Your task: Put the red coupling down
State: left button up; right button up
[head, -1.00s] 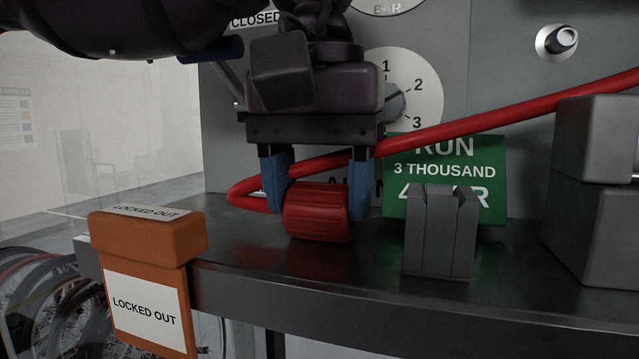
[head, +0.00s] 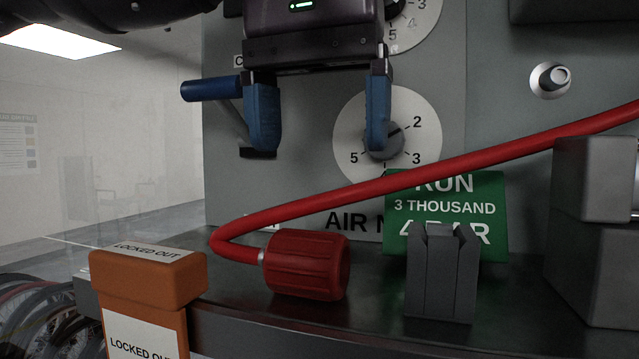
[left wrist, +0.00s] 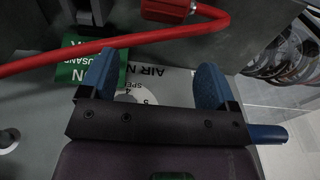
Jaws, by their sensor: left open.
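The red coupling (head: 307,264) lies on its side on the dark metal shelf (head: 370,290), joined at its left end to a red hose (head: 400,183). My left gripper (head: 320,145) is open and empty, raised above the coupling and apart from it, its two blue fingers pointing down. In the left wrist view, the coupling (left wrist: 168,10) shows at the top edge, partly cut off, beyond the open blue fingers (left wrist: 155,80). My right gripper is not in view.
An orange locked-out box (head: 148,272) stands at the shelf's left front. A grey slotted block (head: 441,275) and a green sign (head: 490,215) stand right of the coupling. A dial (head: 405,125) and a blue-handled lever (head: 212,89) are on the grey panel behind.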

pick_arm(q)
jog(key=shift+s+r, duration=0.15)
jog(key=shift+r, duration=1.85)
jog(key=shift+a, duration=0.1)
